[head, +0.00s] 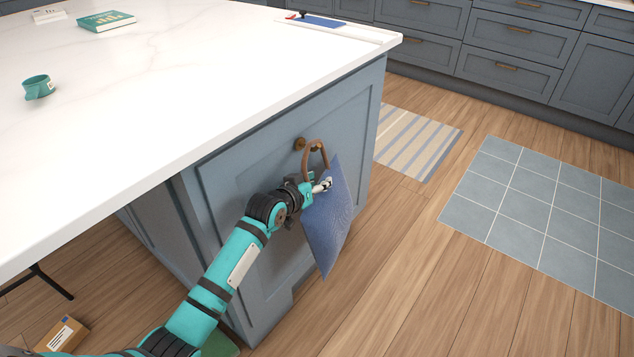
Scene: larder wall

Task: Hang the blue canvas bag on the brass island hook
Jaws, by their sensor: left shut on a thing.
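The blue canvas bag (328,230) hangs beside the end panel of the blue-grey island. Its brown handle (306,163) stands up in a loop above it. The brass island hook (299,144) is fixed high on the panel, just under the white worktop. The loop's top is right at the hook in the picture; I cannot tell whether it is around the hook or only in front of it. My left gripper (323,185) is shut on the bag near its top edge, below the hook. My right gripper is out of view.
The white island worktop (180,80) overhangs just above the hook. A cardboard box (62,334) is on the floor at lower left.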

